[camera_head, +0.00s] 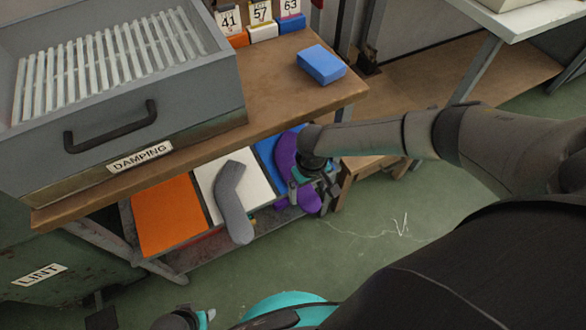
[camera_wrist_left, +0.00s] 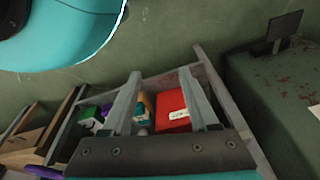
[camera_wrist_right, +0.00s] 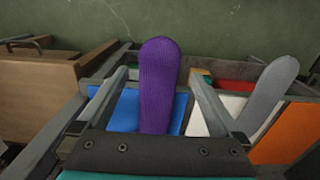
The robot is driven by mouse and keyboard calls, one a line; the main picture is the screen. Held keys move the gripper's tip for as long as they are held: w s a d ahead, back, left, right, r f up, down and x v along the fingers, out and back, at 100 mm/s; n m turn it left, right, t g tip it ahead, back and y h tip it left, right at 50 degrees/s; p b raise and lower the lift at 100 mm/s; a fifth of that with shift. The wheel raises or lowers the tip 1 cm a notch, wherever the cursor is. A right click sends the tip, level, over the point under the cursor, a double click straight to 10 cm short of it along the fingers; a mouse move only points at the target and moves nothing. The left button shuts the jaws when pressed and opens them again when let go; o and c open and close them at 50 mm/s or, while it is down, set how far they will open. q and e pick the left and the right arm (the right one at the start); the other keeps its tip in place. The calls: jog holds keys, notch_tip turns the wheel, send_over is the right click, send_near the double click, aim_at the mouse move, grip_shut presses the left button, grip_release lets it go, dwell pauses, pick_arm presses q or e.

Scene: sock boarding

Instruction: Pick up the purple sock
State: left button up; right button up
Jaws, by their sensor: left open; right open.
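The purple sock (camera_head: 286,155) lies on the blue panel (camera_head: 266,155) of the low shelf under the bench. My right gripper (camera_head: 318,190) is over it and hides part of it in the head view. In the right wrist view the purple sock (camera_wrist_right: 158,85) stretches between the two spread fingers of my right gripper (camera_wrist_right: 165,85), with its rounded end pointing away; contact cannot be told. My left gripper (camera_wrist_left: 160,85) is open and empty, away from the sock, facing the lower shelf with several small boxes.
A grey sock (camera_head: 233,200) lies on the white panel (camera_head: 262,187), beside an orange panel (camera_head: 165,215). Above is the wooden bench top (camera_head: 285,85) with a damping box (camera_head: 190,100) and a blue block (camera_head: 321,64). Green floor in front is clear.

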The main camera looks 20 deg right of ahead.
aim_at(308, 198)
jog(key=shift+f+b, duration=0.35)
jog(key=shift+f, duration=0.2)
jog(key=shift+f+b, duration=0.55)
jog(key=shift+f, duration=0.3)
pick_arm(q)
jog(key=shift+w+d+r, duration=0.2)
jog(key=shift+w+r, duration=0.2)
jog(key=shift+r, duration=0.35)
jog(key=shift+w+d+r, duration=0.15)
jog(key=shift+w+r, duration=0.2)
jog(key=shift+r, duration=0.35)
jog(key=shift+w+d+r, duration=0.2)
jog(key=shift+w+r, duration=0.2)
jog(key=shift+r, duration=0.35)
pick_arm(e)
jog(key=shift+f, duration=0.3)
jog(key=c, duration=0.9)
